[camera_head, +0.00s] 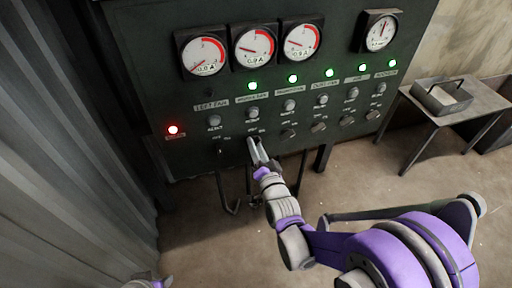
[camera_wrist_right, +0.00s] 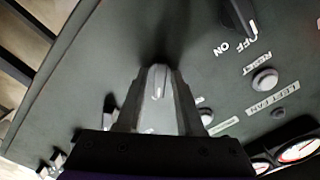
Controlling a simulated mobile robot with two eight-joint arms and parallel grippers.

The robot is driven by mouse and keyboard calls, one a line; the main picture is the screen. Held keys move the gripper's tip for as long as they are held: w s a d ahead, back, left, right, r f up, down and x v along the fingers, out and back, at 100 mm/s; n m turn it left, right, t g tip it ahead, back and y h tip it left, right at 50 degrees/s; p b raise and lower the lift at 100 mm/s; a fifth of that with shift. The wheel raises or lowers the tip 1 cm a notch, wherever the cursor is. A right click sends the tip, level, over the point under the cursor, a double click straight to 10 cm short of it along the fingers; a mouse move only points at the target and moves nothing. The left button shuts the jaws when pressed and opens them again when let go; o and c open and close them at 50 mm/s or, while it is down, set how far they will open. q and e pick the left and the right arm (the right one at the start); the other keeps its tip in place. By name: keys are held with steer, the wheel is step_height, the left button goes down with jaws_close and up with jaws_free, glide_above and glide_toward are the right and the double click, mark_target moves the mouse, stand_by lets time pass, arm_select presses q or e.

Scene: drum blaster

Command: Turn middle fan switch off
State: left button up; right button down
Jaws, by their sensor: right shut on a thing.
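The dark green control panel (camera_head: 150,75) fills the back of the head view. Below its row of indicator lights are labelled columns, each with a reset button and a rotary switch. My right gripper (camera_head: 253,143) is at the panel, below the second column's reset button (camera_head: 252,114), and is shut on that column's middle fan switch. In the right wrist view its fingers (camera_wrist_right: 158,88) are close together and largely hide the switch. The left fan switch (camera_wrist_right: 238,17) is beside it, near its OFF/ON marks. A bit of my left arm shows at the bottom left; its gripper cannot be made out.
Several green lights (camera_head: 292,78) are lit; a red light (camera_head: 173,129) glows at the lower left. Round gauges (camera_head: 254,46) sit above. A small table (camera_head: 473,103) with a metal tray stands at the right. Corrugated metal (camera_head: 60,150) borders the left; the floor below is mostly clear.

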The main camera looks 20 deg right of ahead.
steer(key=n, duration=0.9)
steer(key=shift+b, duration=0.35)
steer(key=shift+n, duration=0.3)
steer(key=c, duration=0.8)
jaws_free()
steer(key=shift+c, duration=0.2)
steer(key=s, duration=1.1)
steer(key=shift+d, duration=0.2)
